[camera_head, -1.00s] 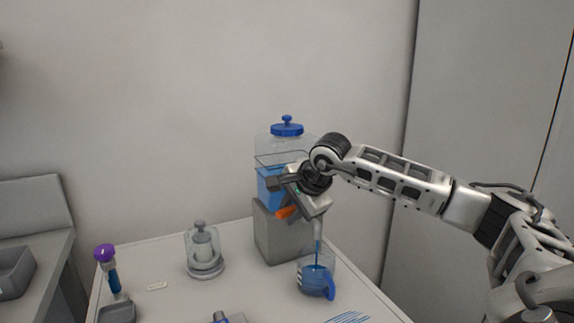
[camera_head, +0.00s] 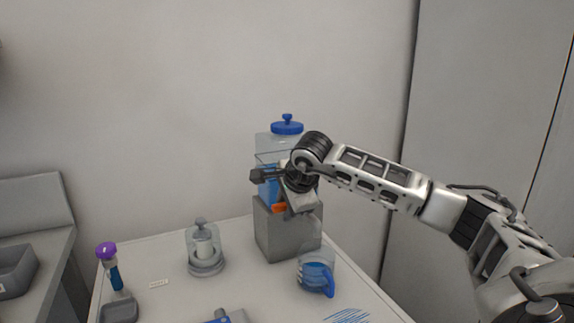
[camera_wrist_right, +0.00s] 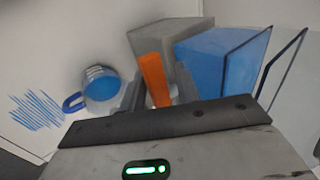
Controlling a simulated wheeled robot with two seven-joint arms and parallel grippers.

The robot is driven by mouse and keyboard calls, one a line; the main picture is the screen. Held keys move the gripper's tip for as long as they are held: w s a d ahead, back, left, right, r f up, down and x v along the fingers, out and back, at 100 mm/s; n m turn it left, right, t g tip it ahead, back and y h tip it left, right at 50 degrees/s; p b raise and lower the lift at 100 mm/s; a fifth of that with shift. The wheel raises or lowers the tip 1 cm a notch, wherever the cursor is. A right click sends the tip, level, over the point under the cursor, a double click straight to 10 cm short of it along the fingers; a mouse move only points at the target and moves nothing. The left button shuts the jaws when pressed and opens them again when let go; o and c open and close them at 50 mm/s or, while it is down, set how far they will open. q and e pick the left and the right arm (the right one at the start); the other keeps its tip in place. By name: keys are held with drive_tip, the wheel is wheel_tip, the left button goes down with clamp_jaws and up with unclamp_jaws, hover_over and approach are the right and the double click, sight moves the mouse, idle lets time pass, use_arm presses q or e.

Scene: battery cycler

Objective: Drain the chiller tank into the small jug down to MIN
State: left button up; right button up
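The chiller tank (camera_head: 265,143) is clear with a blue lid and blue liquid, on a grey block; my right arm partly covers it. I cannot make out a MIN mark. Its orange tap lever (camera_head: 279,207) shows just below my right gripper (camera_head: 282,190), and also in the right wrist view (camera_wrist_right: 154,78), close beyond the gripper. Whether the fingers grip the lever or only touch it is unclear. The small jug (camera_head: 316,261), with a blue handle, stands upright below the tap, holding blue liquid. No stream shows between tap and jug. My left gripper is out of view.
A clear domed vessel (camera_head: 204,250) stands left of the grey block (camera_head: 280,235). A grey bin (camera_head: 15,271) is on the left counter.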

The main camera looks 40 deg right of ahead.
drive_tip(key=p+v, duration=0.3)
drive_tip(key=v, duration=0.4)
drive_tip(key=shift+s+r, duration=0.15)
drive_tip(key=shift+r, duration=0.2)
idle(0.4)
